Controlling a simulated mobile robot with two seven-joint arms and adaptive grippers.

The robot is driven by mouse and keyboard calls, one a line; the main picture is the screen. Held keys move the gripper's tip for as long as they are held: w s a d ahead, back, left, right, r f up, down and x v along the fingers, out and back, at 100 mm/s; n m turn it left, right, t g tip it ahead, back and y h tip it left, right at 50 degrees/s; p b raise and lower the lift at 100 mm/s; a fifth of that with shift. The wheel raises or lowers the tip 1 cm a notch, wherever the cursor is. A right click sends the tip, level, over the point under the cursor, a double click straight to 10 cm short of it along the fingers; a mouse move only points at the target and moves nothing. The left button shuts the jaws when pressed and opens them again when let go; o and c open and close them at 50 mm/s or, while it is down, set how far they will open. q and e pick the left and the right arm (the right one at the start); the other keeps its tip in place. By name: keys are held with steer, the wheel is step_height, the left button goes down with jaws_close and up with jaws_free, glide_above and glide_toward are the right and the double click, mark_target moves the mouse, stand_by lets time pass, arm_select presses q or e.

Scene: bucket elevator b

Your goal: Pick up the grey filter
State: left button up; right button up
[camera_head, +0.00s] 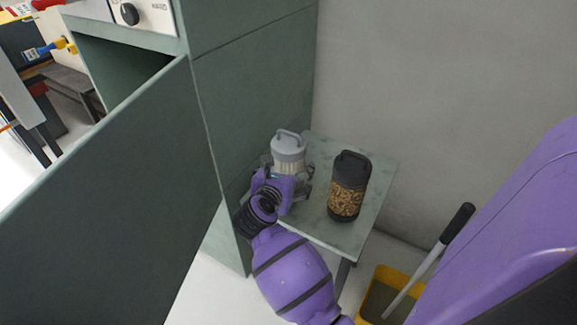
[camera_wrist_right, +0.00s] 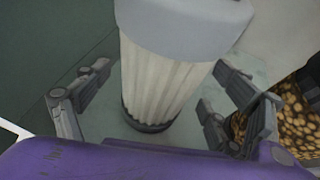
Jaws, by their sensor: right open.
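The grey filter (camera_head: 288,143) stands upright on a small table (camera_head: 376,165), with a grey cap and handle above a pale pleated body. In the right wrist view the filter (camera_wrist_right: 163,82) fills the middle, its dark base on the table and its top cut off by the frame. My right gripper (camera_head: 290,172) is open at the filter. Its fingers stand on either side of the pleated body, with visible gaps in the wrist view (camera_wrist_right: 162,70). In the head view the gripper hides the filter's lower part. My left gripper is not in view.
A green cabinet (camera_head: 250,90) rises close on the left, with an open door (camera_head: 115,200) in front. A yellow bucket (camera_head: 378,290) with a handled stick (camera_head: 425,265) stands at lower right.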

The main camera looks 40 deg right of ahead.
steer(key=shift+x, duration=1.1)
steer(key=c, duration=1.6)
